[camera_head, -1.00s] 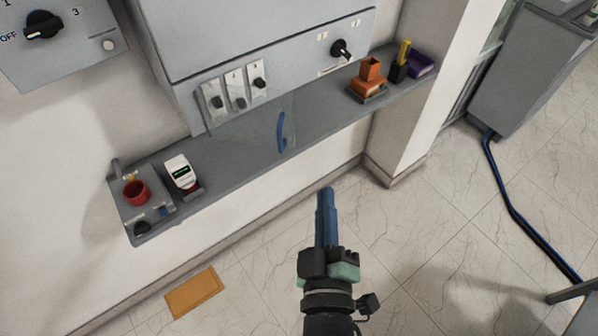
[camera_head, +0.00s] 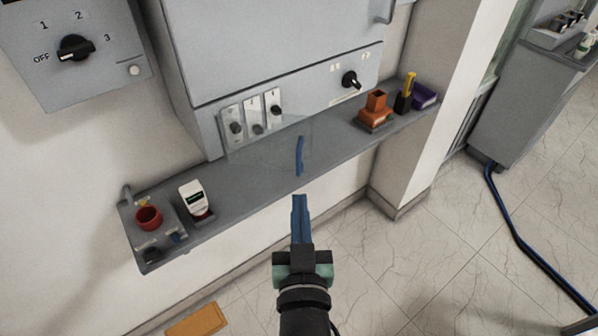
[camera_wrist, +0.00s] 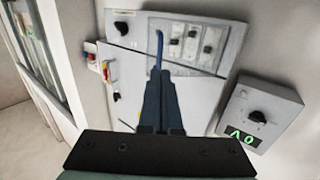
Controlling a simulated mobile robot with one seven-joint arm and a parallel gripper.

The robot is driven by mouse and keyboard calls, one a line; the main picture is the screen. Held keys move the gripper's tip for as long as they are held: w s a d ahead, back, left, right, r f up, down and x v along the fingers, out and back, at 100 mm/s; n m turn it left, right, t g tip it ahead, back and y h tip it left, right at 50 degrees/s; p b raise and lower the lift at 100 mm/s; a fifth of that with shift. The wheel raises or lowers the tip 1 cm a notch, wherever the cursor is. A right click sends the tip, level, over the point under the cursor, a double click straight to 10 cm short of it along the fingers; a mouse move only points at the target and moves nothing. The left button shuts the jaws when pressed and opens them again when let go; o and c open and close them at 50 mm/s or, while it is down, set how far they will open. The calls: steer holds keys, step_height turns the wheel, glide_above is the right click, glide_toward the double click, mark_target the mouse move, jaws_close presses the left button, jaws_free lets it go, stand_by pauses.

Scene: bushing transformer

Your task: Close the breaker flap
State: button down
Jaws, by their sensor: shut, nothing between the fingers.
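The breaker flap (camera_head: 262,148) is a clear panel below and in front of the breaker switches (camera_head: 256,115). It stands open, jutting out over the grey shelf. Its curved blue handle (camera_head: 300,156) is on the outer right side. My gripper (camera_head: 300,200) is shut and empty, its blue fingers pointing up at the handle from just below it in the head view. In the wrist view my gripper (camera_wrist: 160,73) lies close below the blue handle (camera_wrist: 158,48), with the switches (camera_wrist: 190,42) to the right. I cannot tell whether the fingertips touch the handle or flap.
The grey shelf (camera_head: 240,200) runs under the cabinet (camera_head: 270,50). A dial box (camera_head: 75,55) hangs at upper left.

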mark_target(298, 167)
steer(key=w+p, duration=0.1)
steer(key=w, duration=0.5)
steer(key=shift+w+a+p, duration=0.1)
steer(key=shift+w+p, duration=0.25)
steer(key=shift+w+f+b, duration=0.1)
steer(key=shift+f+b, duration=0.05)
steer(key=shift+b, duration=0.15)
